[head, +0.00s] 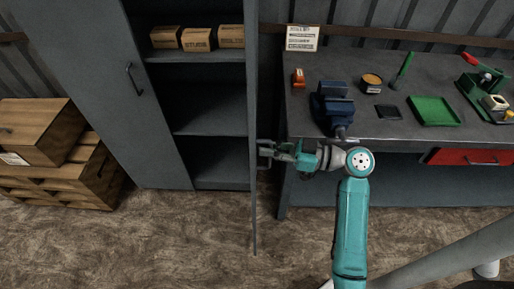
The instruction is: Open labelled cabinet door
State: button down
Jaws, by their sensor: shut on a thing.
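The grey metal cabinet stands at the left of the head view. Its right door (253,200) is swung open toward me and shows almost edge-on. Its left door (110,95) is closed, with a dark handle (133,78). My gripper (268,152) is at the outer face of the open door, on its right side, shut on the door handle. The handle itself is mostly hidden by the fingers and the door's angle. Inside, several small labelled boxes (197,40) sit on the upper shelf; the lower shelves look empty.
A workbench (370,70) close to the right of the door carries a blue vise (333,105), a green tray (434,111) and small tools. Wooden crates (45,150) stand at the left. The floor (180,235) before the cabinet is clear.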

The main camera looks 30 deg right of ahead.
jog(key=shift+s+d+f, duration=0.15)
jog(key=shift+s+d, duration=0.1)
jog(key=shift+s, duration=0.05)
jog(key=c, duration=1.5)
grip_release()
jog(key=v, duration=1.2)
